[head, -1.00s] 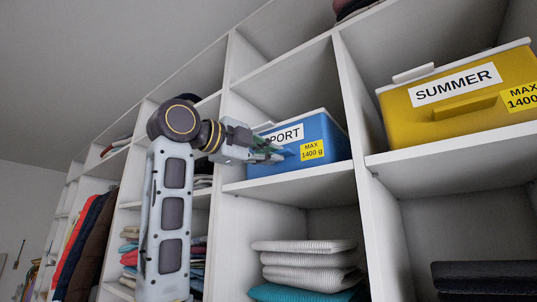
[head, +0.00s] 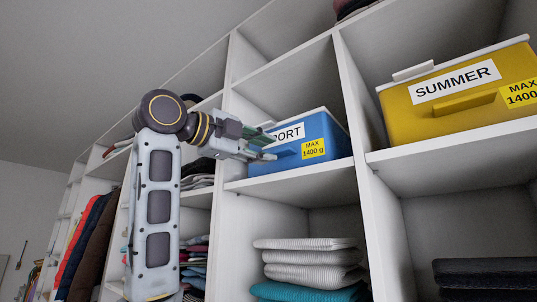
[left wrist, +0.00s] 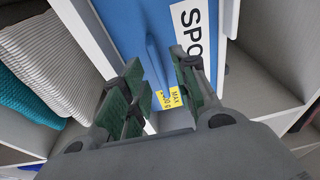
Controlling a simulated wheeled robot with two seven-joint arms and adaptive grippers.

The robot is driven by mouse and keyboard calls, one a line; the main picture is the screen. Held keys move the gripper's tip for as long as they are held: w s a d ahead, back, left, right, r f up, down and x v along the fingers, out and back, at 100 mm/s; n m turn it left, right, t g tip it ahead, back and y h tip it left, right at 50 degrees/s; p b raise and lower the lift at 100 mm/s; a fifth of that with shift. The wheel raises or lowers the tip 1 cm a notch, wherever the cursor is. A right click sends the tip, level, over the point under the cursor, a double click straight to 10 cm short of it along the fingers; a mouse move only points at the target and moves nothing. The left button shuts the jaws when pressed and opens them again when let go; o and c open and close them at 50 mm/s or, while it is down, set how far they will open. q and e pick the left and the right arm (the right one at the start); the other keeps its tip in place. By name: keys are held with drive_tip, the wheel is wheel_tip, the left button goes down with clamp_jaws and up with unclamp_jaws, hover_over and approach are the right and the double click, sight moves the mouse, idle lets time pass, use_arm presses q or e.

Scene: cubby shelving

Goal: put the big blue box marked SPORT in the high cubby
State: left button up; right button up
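The blue box marked SPORT (head: 322,139), with a white lid and a yellow MAX 1400 g label, sits in a high cubby on a white shelf (head: 300,180). Its left front part is partly hidden by my left gripper (head: 272,147). In the left wrist view the box front (left wrist: 135,25) and its blue handle bar (left wrist: 157,62) lie beyond the fingers of the left gripper (left wrist: 165,85). The two fingers are spread, with a gap between them and nothing gripped. They look just short of the handle. My right gripper is not in view.
A yellow box marked SUMMER (head: 455,98) stands in the cubby to the right. Folded grey and teal textiles (head: 308,262) lie in the cubby below. White uprights (head: 362,130) divide the cubbies. Hanging clothes (head: 90,245) are at the far left.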

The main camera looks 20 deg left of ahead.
use_arm(q)
drive_tip(key=b+v, duration=0.2)
drive_tip(key=v, duration=0.7)
idle(0.8)
